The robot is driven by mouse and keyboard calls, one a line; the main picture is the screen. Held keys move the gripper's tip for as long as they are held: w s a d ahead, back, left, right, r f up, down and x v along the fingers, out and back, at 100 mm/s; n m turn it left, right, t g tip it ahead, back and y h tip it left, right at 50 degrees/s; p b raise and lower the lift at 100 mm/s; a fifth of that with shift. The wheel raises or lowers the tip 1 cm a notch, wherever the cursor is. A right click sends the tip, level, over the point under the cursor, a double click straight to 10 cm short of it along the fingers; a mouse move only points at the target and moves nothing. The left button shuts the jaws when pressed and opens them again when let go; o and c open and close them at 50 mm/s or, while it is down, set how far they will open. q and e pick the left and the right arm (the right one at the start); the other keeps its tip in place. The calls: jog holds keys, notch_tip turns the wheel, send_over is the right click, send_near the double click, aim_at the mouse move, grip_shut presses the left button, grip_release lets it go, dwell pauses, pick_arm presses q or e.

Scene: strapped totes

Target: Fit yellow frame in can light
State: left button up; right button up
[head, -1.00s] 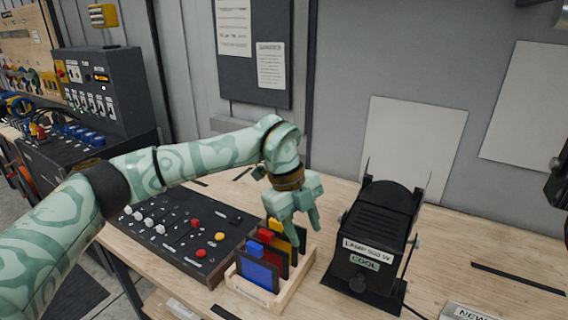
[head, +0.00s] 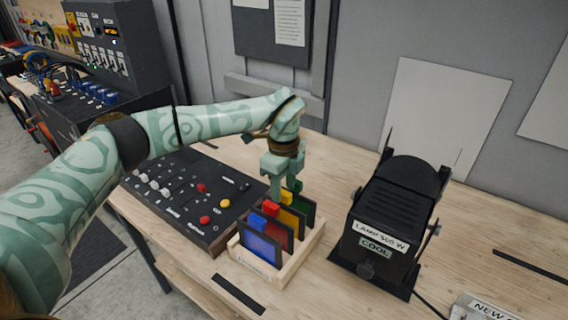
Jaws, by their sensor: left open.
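The yellow frame (head: 291,221) stands upright in a wooden rack (head: 284,276), with a yellow tab on top. A red frame (head: 279,232) and a blue frame (head: 262,249) stand in front of it, and a green-tabbed frame (head: 307,206) behind it. My left gripper (head: 281,192) points down just above the rack, its fingers near the yellow tab. It is open, and I cannot tell whether it touches the tab. The black can light (head: 390,220), labelled LAMP 500 W and COOL, stands to the right of the rack. My right gripper is out of view.
A dark control board (head: 185,195) with knobs lies left of the rack. A sign (head: 484,308) lies at the front right. A cable runs from the lamp's front. Bench top is clear between rack and lamp.

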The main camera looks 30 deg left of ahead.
aim_at(284, 191)
pick_arm(q)
notch_tip(284, 191, down, 4)
jog(key=shift+f, duration=0.25)
jog(key=shift+c, duration=1)
grip_shut()
jog(key=c, duration=0.6)
grip_release()
grip_shut()
jog(key=shift+r, duration=0.15)
